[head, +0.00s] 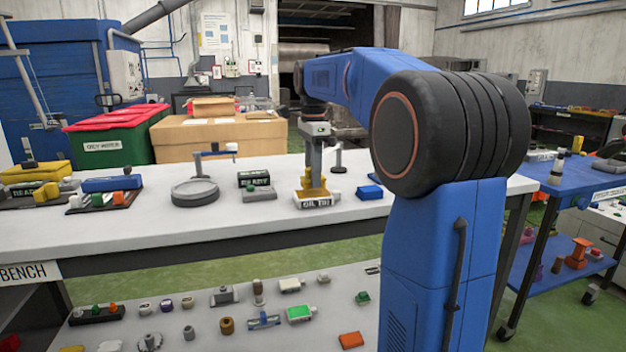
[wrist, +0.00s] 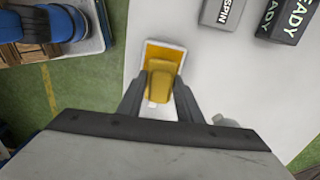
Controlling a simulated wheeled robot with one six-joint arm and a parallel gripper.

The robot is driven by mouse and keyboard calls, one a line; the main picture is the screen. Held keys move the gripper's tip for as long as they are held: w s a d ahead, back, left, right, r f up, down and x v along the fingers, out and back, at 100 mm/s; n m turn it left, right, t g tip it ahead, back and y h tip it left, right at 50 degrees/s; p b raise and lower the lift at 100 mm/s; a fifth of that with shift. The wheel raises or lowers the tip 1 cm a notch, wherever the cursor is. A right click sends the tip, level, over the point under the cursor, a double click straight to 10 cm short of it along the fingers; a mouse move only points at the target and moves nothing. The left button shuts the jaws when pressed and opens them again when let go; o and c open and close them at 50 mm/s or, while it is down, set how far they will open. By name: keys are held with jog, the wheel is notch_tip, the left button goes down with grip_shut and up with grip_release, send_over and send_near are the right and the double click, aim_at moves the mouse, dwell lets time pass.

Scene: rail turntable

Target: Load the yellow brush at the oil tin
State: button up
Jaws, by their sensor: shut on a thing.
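My gripper (head: 314,170) points down over the bench and is shut on the yellow brush (head: 313,186). In the wrist view the brush (wrist: 160,82) sits between the two fingers. The oil tin (head: 316,203), a low white tray with a dark label, is directly below the brush. The wrist view shows its pale rim and amber inside (wrist: 166,53), with the brush over or in it. I cannot tell whether the brush's lower end touches the oil.
A grey block (head: 259,194) and a dark READY block (head: 253,178) stand left of the tin. A blue block (head: 369,192) lies to its right. A round turntable (head: 195,192) stands further left. The bench front (head: 250,222) is clear.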

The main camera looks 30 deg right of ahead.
jog(key=shift+r, duration=2.4)
